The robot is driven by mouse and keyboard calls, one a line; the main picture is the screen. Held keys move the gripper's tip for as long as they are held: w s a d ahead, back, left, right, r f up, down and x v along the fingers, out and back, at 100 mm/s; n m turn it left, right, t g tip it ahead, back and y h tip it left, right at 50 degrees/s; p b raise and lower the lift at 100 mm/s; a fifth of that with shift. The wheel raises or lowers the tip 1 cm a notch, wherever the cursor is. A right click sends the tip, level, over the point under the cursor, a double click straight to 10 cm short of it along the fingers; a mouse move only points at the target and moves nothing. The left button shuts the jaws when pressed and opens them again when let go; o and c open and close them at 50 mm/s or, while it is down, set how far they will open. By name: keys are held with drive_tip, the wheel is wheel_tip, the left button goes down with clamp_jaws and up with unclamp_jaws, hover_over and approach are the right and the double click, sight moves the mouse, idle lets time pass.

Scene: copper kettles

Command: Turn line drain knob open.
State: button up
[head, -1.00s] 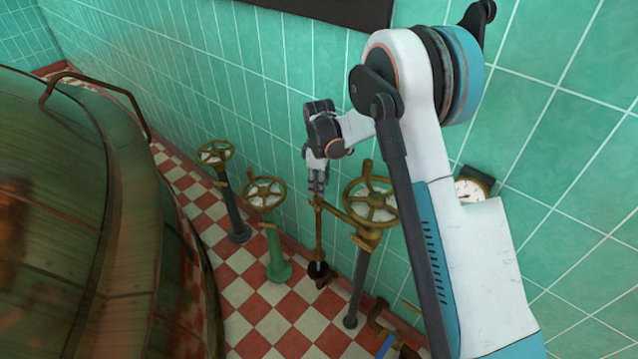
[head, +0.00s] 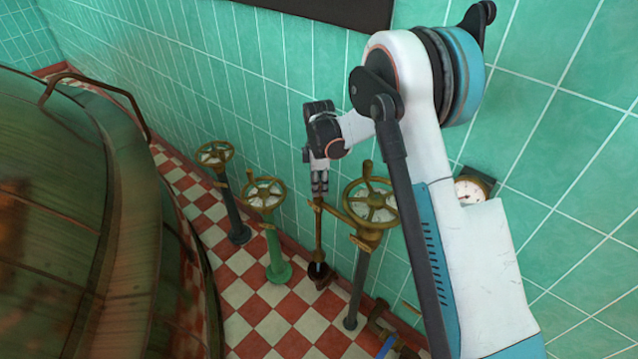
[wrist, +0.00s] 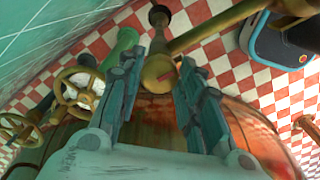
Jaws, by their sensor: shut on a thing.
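A brass knob with a round top (wrist: 158,75) and a bar reaching to one side sits on a thin upright post, which stands among the valves in the head view (head: 318,235). My gripper (head: 319,193) points down over the top of the post. In the wrist view its two fingers (wrist: 160,70) lie on either side of the round top, shut on it. The far faces of the knob and the exact finger contacts are hidden.
A large brass handwheel (head: 370,205) stands close right of the knob. A green-post handwheel (head: 263,194) and a dark-post one (head: 215,153) stand to the left. A big copper kettle (head: 70,230) fills the left side. The green tiled wall (head: 270,80) is close behind.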

drive_tip(key=o, duration=1.1)
drive_tip(key=shift+c, duration=0.2)
wheel_tip(320, 180, up, 12)
